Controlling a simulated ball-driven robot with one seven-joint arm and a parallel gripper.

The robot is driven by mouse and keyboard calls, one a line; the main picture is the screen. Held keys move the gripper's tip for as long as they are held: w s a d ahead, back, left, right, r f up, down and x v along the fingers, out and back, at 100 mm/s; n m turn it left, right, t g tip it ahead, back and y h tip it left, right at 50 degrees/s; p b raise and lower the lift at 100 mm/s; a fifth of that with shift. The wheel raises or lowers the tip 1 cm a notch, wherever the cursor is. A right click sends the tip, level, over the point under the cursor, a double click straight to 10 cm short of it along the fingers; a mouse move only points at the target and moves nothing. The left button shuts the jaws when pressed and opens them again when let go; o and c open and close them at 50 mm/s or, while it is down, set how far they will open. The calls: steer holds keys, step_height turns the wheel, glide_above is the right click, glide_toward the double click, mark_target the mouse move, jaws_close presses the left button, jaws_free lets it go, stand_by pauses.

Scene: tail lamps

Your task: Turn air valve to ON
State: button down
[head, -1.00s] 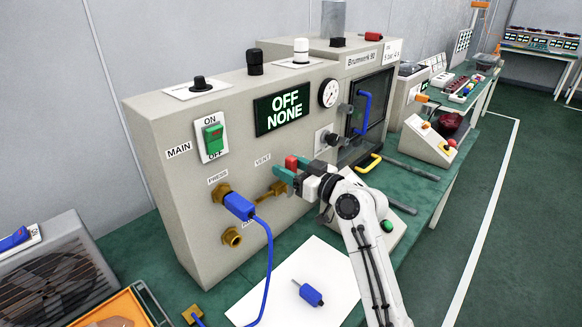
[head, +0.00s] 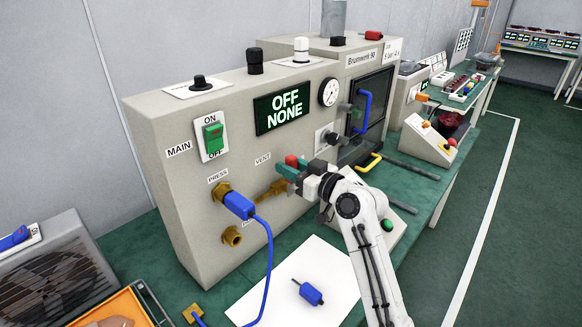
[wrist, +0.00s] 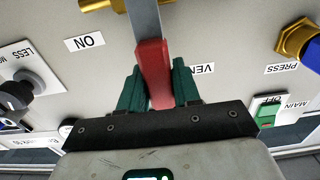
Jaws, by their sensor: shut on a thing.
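The air valve has a brass body (head: 272,190) on the front of the grey machine, below the VENT label (head: 262,159). Its lever has a red grip (head: 291,160). In the wrist view the grey lever (wrist: 145,18) runs from the top down to the red grip (wrist: 153,72). My gripper (head: 291,170) is shut on the red grip, with a green finger on each side. In the wrist view, where lettering is upside down, an ON label (wrist: 85,42) is left of the lever. The VENT label (wrist: 203,68) is right of it, partly hidden.
A blue plug (head: 238,205) with its hose is at the PRESS port. An open brass port (head: 232,237) is below it. The display (head: 284,108) reads OFF NONE. A blue-handled tool (head: 311,294) lies on a white sheet (head: 335,270) in front.

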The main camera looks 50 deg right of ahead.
steer(key=shift+d, duration=0.15)
steer(key=d+f+m, duration=0.7)
steer(key=f+m, duration=0.1)
steer(key=m, duration=1)
steer(key=shift+d+p, duration=0.25)
steer(key=shift+p, duration=0.05)
stand_by(0.4)
steer(key=c, duration=0.9)
jaws_free()
steer(key=shift+w, duration=0.1)
steer(key=s+b, duration=0.1)
steer(key=s, duration=0.9)
steer(key=shift+s+d+b, duration=0.15)
steer(key=shift+s+b, duration=0.2)
steer(key=shift+s, duration=0.05)
